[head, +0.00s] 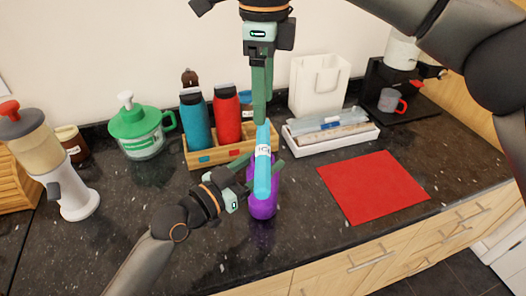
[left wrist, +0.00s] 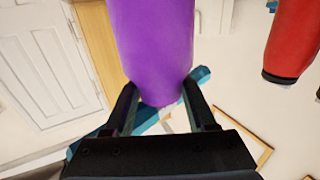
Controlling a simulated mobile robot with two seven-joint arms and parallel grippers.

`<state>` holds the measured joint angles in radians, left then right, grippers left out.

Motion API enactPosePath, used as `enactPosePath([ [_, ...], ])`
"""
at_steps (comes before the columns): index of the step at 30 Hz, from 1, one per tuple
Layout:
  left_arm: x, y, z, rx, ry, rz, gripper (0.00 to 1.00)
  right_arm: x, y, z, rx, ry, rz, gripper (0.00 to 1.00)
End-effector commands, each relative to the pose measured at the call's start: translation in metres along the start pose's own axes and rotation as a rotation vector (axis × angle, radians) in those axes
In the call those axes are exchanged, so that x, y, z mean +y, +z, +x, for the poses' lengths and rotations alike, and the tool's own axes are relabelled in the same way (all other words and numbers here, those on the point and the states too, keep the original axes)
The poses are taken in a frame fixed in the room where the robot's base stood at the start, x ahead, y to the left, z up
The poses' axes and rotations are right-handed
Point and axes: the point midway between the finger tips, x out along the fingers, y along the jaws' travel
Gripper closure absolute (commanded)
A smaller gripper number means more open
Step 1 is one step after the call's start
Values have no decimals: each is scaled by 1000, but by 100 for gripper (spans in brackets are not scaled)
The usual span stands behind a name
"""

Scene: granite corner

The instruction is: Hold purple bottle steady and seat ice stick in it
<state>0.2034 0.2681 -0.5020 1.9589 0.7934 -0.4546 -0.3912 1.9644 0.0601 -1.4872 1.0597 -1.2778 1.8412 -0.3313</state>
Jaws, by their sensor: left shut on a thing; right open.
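The purple bottle (head: 262,209) stands on the dark counter in the head view. It also fills the upper middle of the left wrist view (left wrist: 155,45). My left gripper (head: 261,176) is shut on the bottle, one finger on each side. The light blue ice stick (head: 262,178), with a white label, is upright and overlaps the bottle in the head view. I cannot tell how deep its lower end sits in the bottle. My right gripper (head: 262,119) is open, pointing down at the stick's top end.
Behind stand a wooden caddy (head: 204,160) with a blue bottle (head: 195,120) and a red bottle (head: 228,115), and a white tray (head: 330,147). A red mat (head: 373,187) lies flat and empty at right. A green-lidded jug (head: 140,130) and a blender (head: 60,165) stand left.

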Motion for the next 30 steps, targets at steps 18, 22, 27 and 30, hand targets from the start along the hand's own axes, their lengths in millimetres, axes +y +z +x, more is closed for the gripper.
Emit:
enactPosePath([
  [18, 0, 0, 0, -1, 0, 0, 100, 14, -6, 2, 7, 4, 1106, 29],
  [22, 0, 0, 0, -1, 0, 0, 100, 16, -7, 2, 9, 4, 1267, 29],
  [27, 0, 0, 0, -1, 0, 0, 100, 18, -7, 3, 11, 4, 1381, 29],
  [30, 0, 0, 0, -1, 0, 0, 100, 18, -8, 12, 13, 5, 1404, 29],
])
